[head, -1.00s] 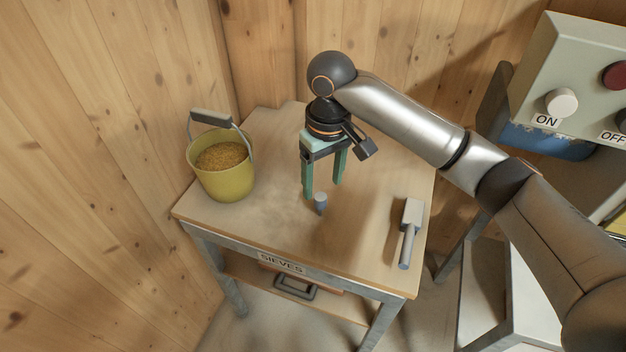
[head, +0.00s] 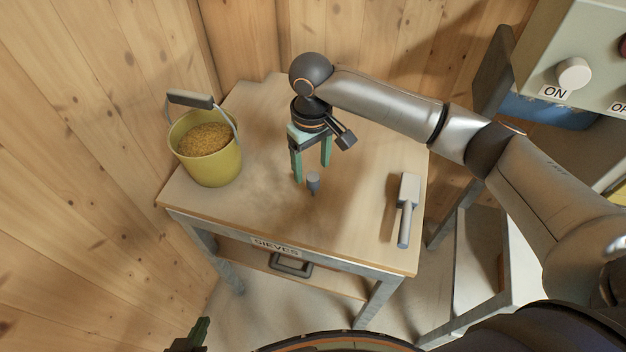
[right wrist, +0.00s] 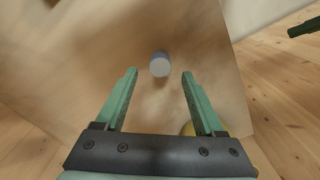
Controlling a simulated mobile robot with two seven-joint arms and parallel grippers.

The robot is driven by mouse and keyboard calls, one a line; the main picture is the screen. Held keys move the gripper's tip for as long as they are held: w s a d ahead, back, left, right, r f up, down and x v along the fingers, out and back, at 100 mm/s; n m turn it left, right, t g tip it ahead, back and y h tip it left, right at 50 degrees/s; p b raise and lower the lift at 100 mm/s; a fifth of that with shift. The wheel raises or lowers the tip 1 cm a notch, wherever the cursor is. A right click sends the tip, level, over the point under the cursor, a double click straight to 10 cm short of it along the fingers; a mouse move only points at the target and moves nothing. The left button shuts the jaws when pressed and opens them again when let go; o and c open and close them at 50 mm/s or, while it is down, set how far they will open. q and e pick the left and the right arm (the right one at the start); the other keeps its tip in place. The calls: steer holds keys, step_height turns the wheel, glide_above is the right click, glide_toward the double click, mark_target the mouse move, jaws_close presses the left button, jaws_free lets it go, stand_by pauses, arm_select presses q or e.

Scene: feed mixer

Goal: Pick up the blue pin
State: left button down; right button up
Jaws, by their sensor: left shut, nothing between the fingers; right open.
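The blue pin (head: 313,181) is a small grey-blue peg with a thinner lower part, standing on the wooden table (head: 354,235). In the right wrist view the pin's round top (right wrist: 160,65) shows between and just past the fingertips. My right gripper (head: 312,173) points down over the table with its green fingers open and empty. In the right wrist view the open fingers (right wrist: 160,73) have a gap on both sides of the pin. My left gripper (head: 190,336) shows only in part at the bottom edge; it is shut and empty, away from the table.
A yellow bucket of grain (head: 214,165) stands on the table's left. A scoop-like tool with a grey handle (head: 405,215) lies on the right. A control box with an ON button (head: 573,73) is at upper right. Wooden walls close in behind and left. Table around the pin is clear.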

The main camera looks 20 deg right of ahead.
mark_target(313, 176)
steer(key=f, duration=0.4)
steer(key=shift+s+d, duration=0.1)
steer(key=shift+s, duration=0.1)
jaws_close()
stand_by(0.3)
